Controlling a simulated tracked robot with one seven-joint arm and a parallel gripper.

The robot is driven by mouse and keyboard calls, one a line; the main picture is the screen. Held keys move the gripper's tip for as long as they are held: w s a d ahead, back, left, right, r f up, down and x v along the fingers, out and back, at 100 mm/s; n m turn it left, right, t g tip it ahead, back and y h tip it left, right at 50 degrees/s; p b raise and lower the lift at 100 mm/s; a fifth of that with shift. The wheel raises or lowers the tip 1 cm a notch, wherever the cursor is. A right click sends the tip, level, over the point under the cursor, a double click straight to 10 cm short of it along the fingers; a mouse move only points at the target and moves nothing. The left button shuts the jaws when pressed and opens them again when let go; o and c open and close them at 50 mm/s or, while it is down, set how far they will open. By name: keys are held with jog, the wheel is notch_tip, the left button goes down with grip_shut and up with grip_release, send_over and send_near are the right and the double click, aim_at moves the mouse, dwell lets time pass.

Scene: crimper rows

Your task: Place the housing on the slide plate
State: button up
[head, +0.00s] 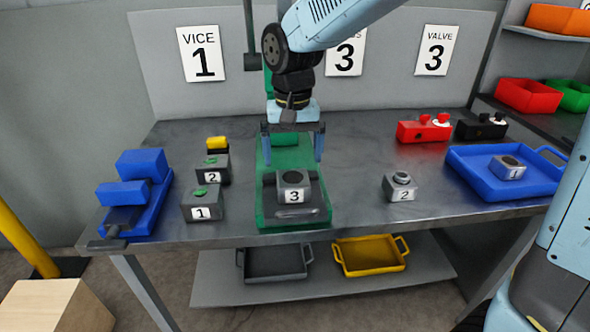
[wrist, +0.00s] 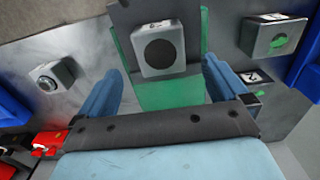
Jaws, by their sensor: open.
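A grey housing labelled 3 (head: 292,187), with a dark round bore in its top, sits upright on the dark slide plate (head: 316,190) of the green press (head: 264,212). The housing also shows in the wrist view (wrist: 158,48), near the top middle, on the plate. My gripper (head: 292,152) is open and empty above the press, its fingers apart. In the head view it hangs above and behind the housing. In the wrist view the fingers (wrist: 160,92) stand either side of the green base, and the housing is clear of both.
Housings labelled 1 (head: 202,203) and 2 (head: 212,170), with green tops, stand left of the press, beside a blue vice (head: 140,190). Another housing 2 (head: 400,187) stands right. A blue tray (head: 465,182) holds one housing. Red (head: 423,132) and black (head: 480,128) blocks stand behind.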

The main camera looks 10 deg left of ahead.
aim_at(293, 178)
jog(key=shift+r, duration=2.35)
jog(key=s+d+r+m+t, duration=0.1)
jog(key=d+r, duration=0.1)
jog(key=d, duration=0.6)
jog(key=s+d+r+t, duration=0.1)
jog(key=d+r, duration=0.1)
jog(key=d, duration=0.7)
jog(key=s+d+m+t, duration=0.1)
jog(key=s+d, duration=0.3)
jog(key=d, duration=0.3)
jog(key=s+d+t, duration=0.2)
jog(key=s+d, duration=0.2)
jog(key=d, duration=0.3)
jog(key=shift+s+m+t, duration=0.3)
jog(key=shift+s+m, duration=0.1)
jog(key=shift+f, duration=0.1)
jog(key=shift+c, duration=0.3)
